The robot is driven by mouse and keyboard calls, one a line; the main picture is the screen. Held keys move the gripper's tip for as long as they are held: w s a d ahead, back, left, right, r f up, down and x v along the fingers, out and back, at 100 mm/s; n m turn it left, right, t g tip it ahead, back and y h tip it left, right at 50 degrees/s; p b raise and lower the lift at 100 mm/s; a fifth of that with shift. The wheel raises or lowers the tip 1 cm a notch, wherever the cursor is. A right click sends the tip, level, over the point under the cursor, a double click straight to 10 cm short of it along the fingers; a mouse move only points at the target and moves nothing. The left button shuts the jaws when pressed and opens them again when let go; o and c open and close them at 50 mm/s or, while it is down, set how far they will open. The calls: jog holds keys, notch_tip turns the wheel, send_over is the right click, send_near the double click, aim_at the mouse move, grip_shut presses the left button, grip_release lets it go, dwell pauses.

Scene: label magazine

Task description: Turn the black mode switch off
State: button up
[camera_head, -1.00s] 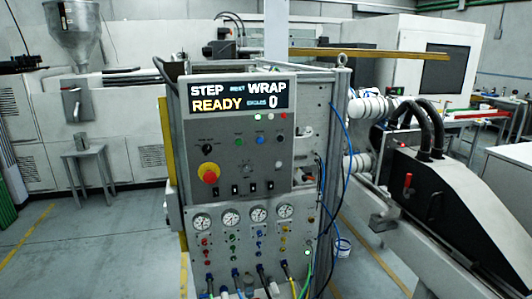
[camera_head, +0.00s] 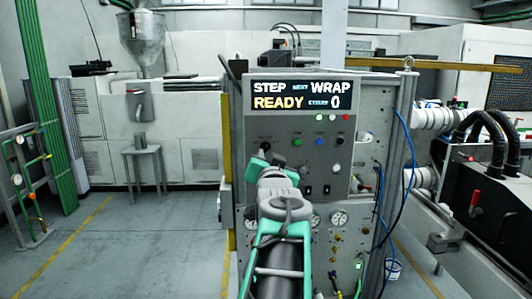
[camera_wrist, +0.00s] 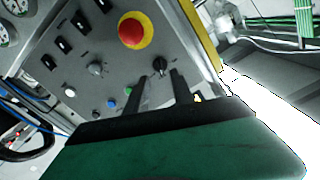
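The control panel (camera_head: 345,130) faces me, with a lit display reading STEP, WRAP, READY and 0. A small black rotary knob, which looks like the mode switch (camera_head: 265,146), shows at the panel's upper left, just above my gripper (camera_head: 260,162). In the wrist view the black knob (camera_wrist: 160,65) sits just beyond the fingertips, near the gap between them. My gripper (camera_wrist: 160,82) is open, its two dark fingers pointing at the panel, with nothing held. I cannot tell whether a finger touches the knob. The knob's exact pointer direction is too small to read.
The red and yellow emergency stop (camera_wrist: 135,30) is close to the knob. A grey dial (camera_wrist: 98,68), a green button (camera_wrist: 128,90), a blue button (camera_wrist: 112,103) and several black rocker switches are nearby. Gauges (camera_head: 340,218) and hoses lie below the panel.

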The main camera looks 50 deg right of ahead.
aim_at(265, 150)
jog(key=p+x, duration=0.1)
jog(key=x, duration=0.5)
jog(key=shift+w+d+f, duration=0.15)
jog(key=shift+w, duration=0.1)
jog(key=shift+c, duration=0.3)
grip_shut()
